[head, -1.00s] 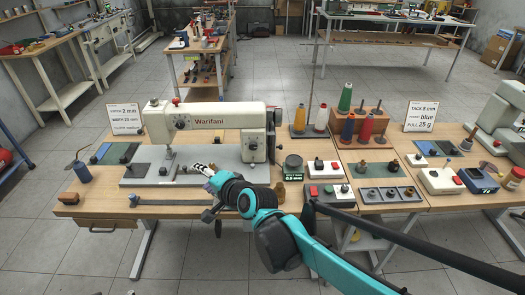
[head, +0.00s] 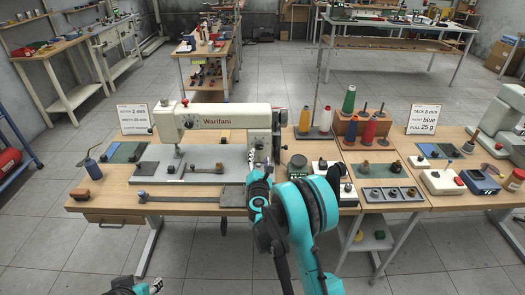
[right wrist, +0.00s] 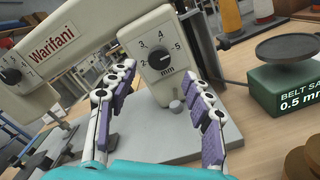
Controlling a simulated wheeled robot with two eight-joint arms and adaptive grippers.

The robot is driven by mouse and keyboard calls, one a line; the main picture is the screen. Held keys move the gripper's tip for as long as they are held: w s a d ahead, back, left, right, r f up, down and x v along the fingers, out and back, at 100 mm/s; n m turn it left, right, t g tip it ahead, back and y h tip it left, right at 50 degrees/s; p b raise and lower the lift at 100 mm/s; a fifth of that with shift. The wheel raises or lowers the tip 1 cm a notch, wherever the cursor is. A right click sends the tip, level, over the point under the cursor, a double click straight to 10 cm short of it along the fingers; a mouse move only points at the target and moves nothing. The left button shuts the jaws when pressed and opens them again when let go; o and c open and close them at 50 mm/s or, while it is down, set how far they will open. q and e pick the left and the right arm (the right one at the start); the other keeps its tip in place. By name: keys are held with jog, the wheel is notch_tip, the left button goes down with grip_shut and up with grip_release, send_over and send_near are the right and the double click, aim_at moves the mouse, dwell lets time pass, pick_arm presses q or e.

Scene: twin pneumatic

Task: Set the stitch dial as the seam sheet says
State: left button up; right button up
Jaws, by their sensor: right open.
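The stitch dial (right wrist: 160,60) is a black knob on the sewing machine's cream end housing, with 2, 3, 4, 5 and mm printed around it; its pointer is too small to read surely. It shows also in the head view (head: 259,142). The seam sheet (head: 133,119) stands behind the machine at left and reads stitch 2 mm. My right gripper (right wrist: 160,76) is open and empty, its purple-padded fingers either side of the dial in the picture, not visibly touching it. It is in front of the machine's right end (head: 261,168). My left gripper (head: 153,287) is at the bottom edge, mostly cut off.
Another knob (right wrist: 11,75) sits on the Warifani arm (head: 215,120). A small grey round knob (right wrist: 176,107) stands below the dial. Thread cones (head: 348,101) are behind.

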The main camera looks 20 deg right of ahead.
aim_at(259, 147)
jog(key=b+x, duration=0.1)
jog(key=x, duration=0.4)
jog(key=shift+w+f, duration=0.1)
jog(key=shift+w, duration=0.15)
jog(key=shift+w+d+b, duration=0.2)
jog(key=shift+w+b, duration=0.1)
jog(key=shift+w, duration=0.15)
jog(key=c, duration=1.2)
